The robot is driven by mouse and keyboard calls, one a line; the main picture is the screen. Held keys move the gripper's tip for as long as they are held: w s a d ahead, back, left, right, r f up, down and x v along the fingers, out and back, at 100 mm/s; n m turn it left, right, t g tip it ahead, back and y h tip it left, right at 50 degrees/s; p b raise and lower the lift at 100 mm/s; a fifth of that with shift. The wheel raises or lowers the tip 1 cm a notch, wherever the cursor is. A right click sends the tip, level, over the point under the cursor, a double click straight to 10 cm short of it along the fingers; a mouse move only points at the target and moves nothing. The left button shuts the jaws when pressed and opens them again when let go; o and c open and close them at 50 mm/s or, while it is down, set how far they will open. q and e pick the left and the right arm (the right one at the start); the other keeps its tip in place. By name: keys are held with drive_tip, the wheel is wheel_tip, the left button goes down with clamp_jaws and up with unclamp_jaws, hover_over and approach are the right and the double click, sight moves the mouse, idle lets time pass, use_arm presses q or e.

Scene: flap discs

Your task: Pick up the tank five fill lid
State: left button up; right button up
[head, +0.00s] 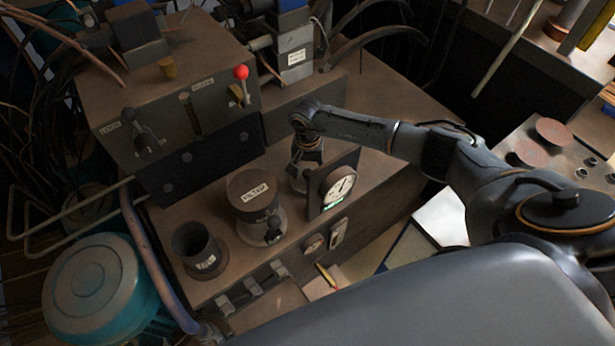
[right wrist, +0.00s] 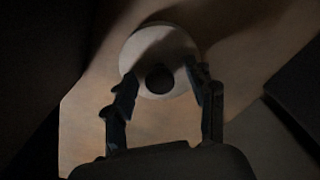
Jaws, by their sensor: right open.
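In the right wrist view a pale round lid (right wrist: 150,45) with a dark round knob (right wrist: 159,79) lies on a brown surface. My right gripper (right wrist: 162,82) is open, with one finger on each side of the knob, over the lid. I cannot tell whether the fingers touch it. In the head view my right gripper (head: 305,160) points down behind the round gauge (head: 339,189). The gauge and the gripper hide most of what is below. No label naming tank five is readable. My left gripper is not in view.
A capped cylinder marked FILTER (head: 252,192) and an open dark cup (head: 195,245) stand left of the gripper. The gauge stands close to its right. A box with a red-knobbed lever (head: 241,73) rises behind. A teal drum (head: 95,285) is at lower left.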

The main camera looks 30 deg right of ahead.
drive_tip(key=shift+c, duration=0.4)
clamp_jaws()
